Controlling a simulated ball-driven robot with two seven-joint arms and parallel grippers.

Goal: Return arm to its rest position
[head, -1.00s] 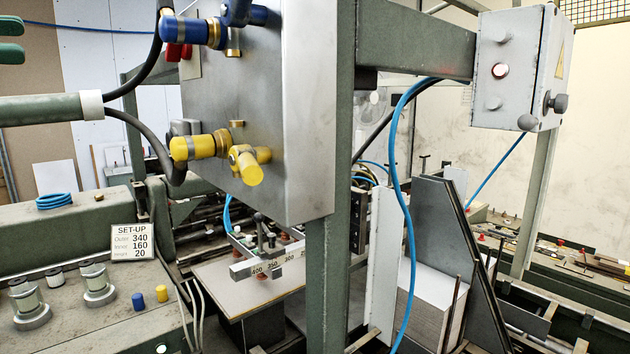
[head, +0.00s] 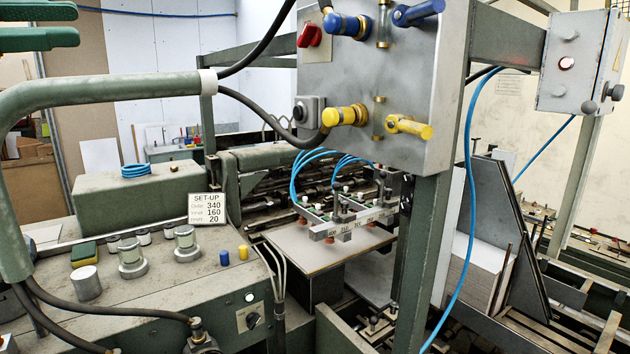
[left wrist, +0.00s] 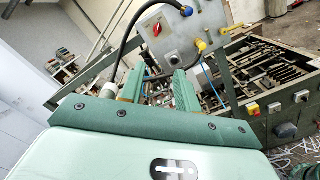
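My left gripper (head: 77,24) shows at the top left corner of the head view, with two green fingers one above the other and a clear gap between them. It is open and holds nothing. In the left wrist view its fingers (left wrist: 158,75) stand apart, with the grey control panel (left wrist: 165,32) seen beyond them. In the head view the gripper is in the air, left of the control panel (head: 375,90) and above the bent green pipe (head: 120,90). My right gripper is not in view.
The feeder console (head: 170,290) fills the lower left, with a SET-UP card (head: 207,208) standing at its back. A black hose (head: 262,105) runs from the pipe to the panel. A green post (head: 430,250) and blue hose (head: 467,200) stand right of centre.

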